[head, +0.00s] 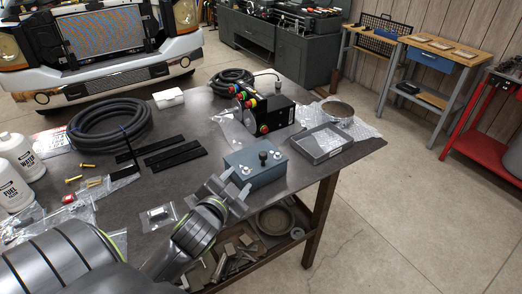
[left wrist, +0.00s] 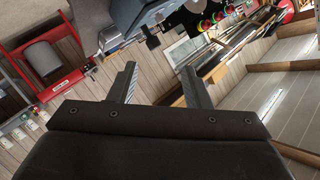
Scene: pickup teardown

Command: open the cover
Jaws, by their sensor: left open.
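A blue-grey metal box (head: 256,172) stands on the dark table near its front edge. The cover looks seated on the box. My left gripper (head: 224,190) is open and empty, close to the near left side of the box; contact cannot be made out. In the left wrist view, my open fingers (left wrist: 160,84) point toward a blue-grey part at the top edge, which seems to be the box, cut off by the frame. My right gripper is not in view.
Behind the box is a black unit (head: 268,113) with coloured connectors. A grey tray (head: 322,145) lies to its right. Black strips (head: 172,151), a coiled hose (head: 110,124) and a small bagged part (head: 158,214) lie to the left. A lower shelf holds metal parts.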

